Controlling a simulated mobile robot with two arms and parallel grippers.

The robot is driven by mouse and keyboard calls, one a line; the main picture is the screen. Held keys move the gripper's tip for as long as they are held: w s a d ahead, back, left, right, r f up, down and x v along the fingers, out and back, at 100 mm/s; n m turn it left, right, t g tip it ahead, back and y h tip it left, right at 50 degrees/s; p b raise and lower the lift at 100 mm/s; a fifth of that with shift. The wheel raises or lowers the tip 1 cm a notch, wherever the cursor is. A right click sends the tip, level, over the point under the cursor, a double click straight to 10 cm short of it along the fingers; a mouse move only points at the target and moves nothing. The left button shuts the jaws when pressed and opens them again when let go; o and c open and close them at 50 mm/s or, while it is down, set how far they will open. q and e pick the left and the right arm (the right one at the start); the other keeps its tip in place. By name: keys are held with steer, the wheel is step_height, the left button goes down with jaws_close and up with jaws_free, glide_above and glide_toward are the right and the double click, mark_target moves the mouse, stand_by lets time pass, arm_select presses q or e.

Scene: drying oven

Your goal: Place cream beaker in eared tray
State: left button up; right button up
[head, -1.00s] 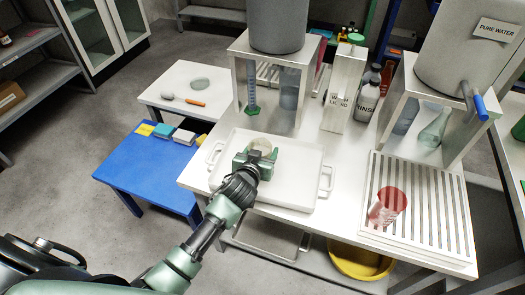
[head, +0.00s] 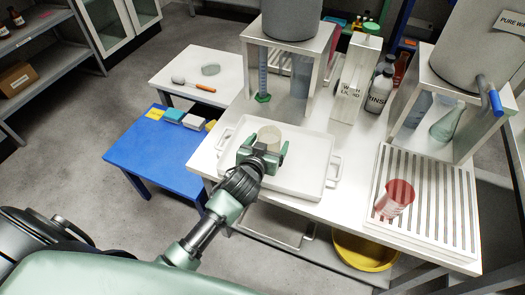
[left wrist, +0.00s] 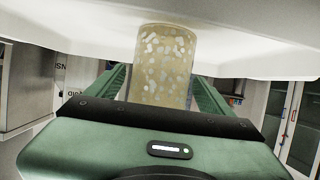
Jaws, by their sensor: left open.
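The cream beaker (head: 269,136) stands upright inside the white eared tray (head: 312,180), toward its back left part. The tray has an ear-like handle at each side. My left gripper (head: 263,149) is open at the beaker, with one green finger on each side of it. In the left wrist view the speckled cream beaker (left wrist: 166,62) shows between the spread fingers, against the pale tray (left wrist: 255,50). Its lower part is hidden by the gripper body in the head view. My right gripper is not in view.
A red beaker (head: 394,200) is on the slatted rack (head: 440,210) at the right. A stand with a grey tank (head: 291,18) is behind the tray. A wash liquid bottle (head: 355,80) and rinse bottle (head: 378,92) stand at the back. A blue table (head: 150,155) is at left.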

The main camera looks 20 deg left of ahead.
arm_select(q)
steer(key=v, duration=0.8)
steer(key=shift+s+r, duration=0.1)
steer(key=shift+s, duration=0.1)
